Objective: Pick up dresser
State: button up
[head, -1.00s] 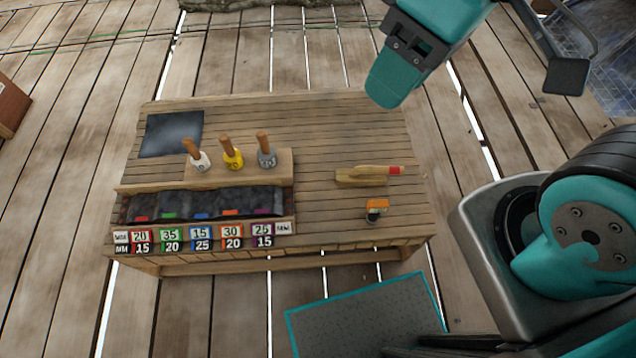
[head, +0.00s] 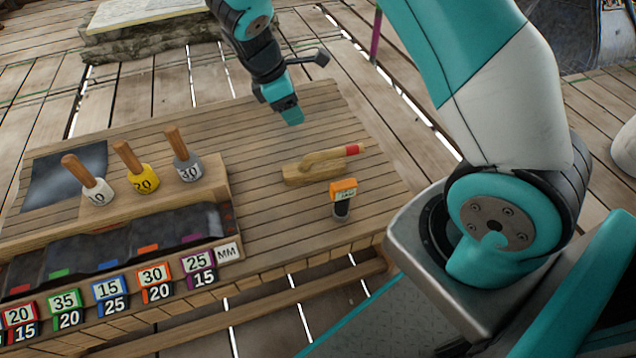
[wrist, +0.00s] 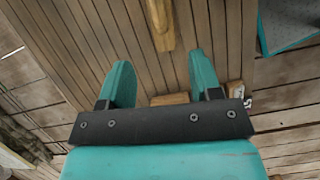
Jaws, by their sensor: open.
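I take the dresser to be the pale wooden tool with a red-banded handle (head: 318,166), lying on the right part of the slatted wooden table (head: 250,115). In the wrist view the dresser (wrist: 161,24) shows only in part, at the top edge, ahead of the fingers. My gripper (head: 290,117) is over the back part of the table, behind the dresser and apart from it. The wrist view shows my gripper (wrist: 161,80) open, its two teal fingers wide apart with nothing held. The table planks and a wooden block's end appear between them, lower down.
A wooden stand (head: 150,200) holds several numbered wood-handled tools, beside a dark sheet (head: 60,175). A divided tray with number labels (head: 110,245) runs along the front. A small orange-topped item (head: 343,190) stands in front of the dresser. The right back table is clear.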

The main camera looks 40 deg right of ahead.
aim_at(322, 152)
jog(key=b+x, duration=0.2)
jog(key=x, duration=0.5)
jog(key=b+x, duration=0.2)
jog(key=x, duration=0.4)
jog(key=shift+w+d+f+b, duration=0.2)
jog(key=shift+d+f+b, duration=0.1)
jog(key=shift+f, duration=0.05)
jog(key=shift+b+x, duration=1.35)
jog(key=shift+x, duration=1.4)
jog(key=shift+d+r, duration=0.15)
jog(key=shift+c, duration=0.4)
grip_shut()
